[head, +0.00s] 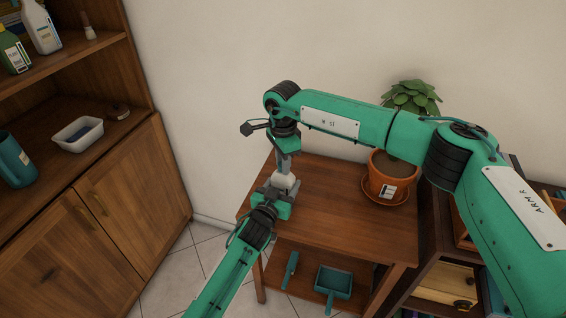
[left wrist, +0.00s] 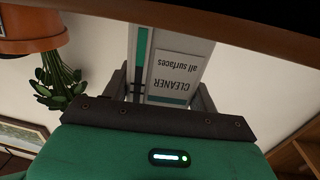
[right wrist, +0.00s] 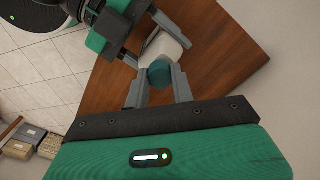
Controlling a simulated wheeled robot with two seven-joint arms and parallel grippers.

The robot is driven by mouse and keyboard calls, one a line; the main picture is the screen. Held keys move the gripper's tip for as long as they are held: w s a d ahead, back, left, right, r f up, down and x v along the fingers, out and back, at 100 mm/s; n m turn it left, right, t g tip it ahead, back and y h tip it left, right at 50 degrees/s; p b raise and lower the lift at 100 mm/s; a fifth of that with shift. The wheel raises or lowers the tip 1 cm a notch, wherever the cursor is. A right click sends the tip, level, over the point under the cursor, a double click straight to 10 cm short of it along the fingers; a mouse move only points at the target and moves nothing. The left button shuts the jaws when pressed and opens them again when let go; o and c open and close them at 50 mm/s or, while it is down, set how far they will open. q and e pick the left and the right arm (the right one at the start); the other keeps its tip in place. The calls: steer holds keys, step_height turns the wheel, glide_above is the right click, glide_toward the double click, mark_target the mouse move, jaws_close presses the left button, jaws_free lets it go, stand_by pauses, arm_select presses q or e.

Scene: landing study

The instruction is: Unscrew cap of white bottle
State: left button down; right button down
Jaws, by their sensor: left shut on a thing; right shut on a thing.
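The white bottle (head: 285,182) is over the small table's left part, largely covered by my grippers. Its label, "CLEANER all surfaces" (left wrist: 178,75), shows upside down in the left wrist view, as does the plant, so the bottle is upright. My left gripper (head: 281,189) is shut on the bottle's body from the front, one finger on each side. My right gripper (head: 285,163) comes from above and is shut on the teal cap (right wrist: 159,73). In the right wrist view the cap sits against the bottle's top (right wrist: 166,47). Whether its thread is engaged cannot be seen.
The wooden table (head: 330,225) has a potted plant (head: 390,172) on a saucer at the right. A teal dustpan (head: 334,282) and a brush (head: 291,268) lie on its lower shelf. A cabinet with bottles and a white tub (head: 78,135) stands left. The table's middle is clear.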

steer(key=shift+r, duration=0.85)
steer(key=shift+r, duration=0.1)
steer(key=shift+r, duration=1.95)
arm_select(q)
steer(key=shift+c, duration=1.6)
jaws_free()
